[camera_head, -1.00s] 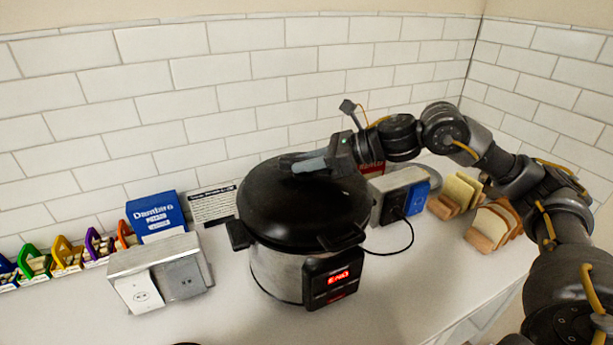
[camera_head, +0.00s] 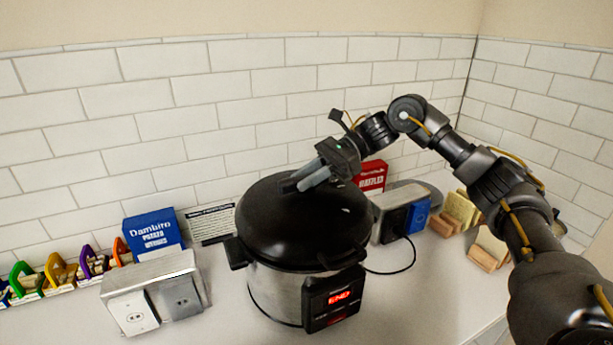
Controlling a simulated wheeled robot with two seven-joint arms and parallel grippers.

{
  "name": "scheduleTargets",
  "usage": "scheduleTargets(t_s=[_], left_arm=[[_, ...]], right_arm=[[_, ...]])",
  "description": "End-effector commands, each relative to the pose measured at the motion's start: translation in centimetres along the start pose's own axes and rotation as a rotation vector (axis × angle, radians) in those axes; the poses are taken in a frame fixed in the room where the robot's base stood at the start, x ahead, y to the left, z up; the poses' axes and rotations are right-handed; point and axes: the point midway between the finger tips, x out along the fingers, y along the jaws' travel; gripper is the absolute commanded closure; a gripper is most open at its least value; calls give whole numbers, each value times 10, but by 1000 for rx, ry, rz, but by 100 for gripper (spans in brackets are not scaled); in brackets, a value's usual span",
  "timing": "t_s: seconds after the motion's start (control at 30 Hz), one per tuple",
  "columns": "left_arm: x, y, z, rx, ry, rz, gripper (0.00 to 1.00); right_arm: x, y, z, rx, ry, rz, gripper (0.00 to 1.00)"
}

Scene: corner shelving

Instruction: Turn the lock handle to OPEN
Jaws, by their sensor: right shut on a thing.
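A pressure cooker with a black domed lid (camera_head: 270,222) and a steel body (camera_head: 275,290) stands on the counter. Its front panel (camera_head: 335,298) shows red lit letters that look like "END". My right gripper (camera_head: 292,185) comes in from the right, with its fingers at the top of the lid. It is shut on the lock handle on the lid, which the fingers mostly hide. I cannot read any OPEN mark or the handle's exact angle. My left gripper is out of view.
Outlet boxes stand left (camera_head: 155,292) and right (camera_head: 398,212) of the cooker. A blue box (camera_head: 153,235), a red box (camera_head: 370,178), a sign (camera_head: 211,222) and bread slices in holders (camera_head: 490,248) line the counter (camera_head: 225,325). A black cord runs from the right outlet.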

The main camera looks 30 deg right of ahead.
Motion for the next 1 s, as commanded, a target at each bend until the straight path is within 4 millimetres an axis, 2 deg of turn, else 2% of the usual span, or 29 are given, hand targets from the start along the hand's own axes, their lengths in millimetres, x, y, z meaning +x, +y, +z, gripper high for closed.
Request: scheduleTargets(t_s=[0.47, 0.5, 0.63, 1.0], left_arm=[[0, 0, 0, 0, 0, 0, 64], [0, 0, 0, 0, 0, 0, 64], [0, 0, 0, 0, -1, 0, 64], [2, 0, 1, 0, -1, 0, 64]], right_arm=[[0, 0, 0, -7, 0, 12, 100], [0, 0, 0, -7, 0, 12, 73], [0, 0, 0, -6, 0, 11, 56], [-6, -1, -1, -5, 1, 9, 56]])
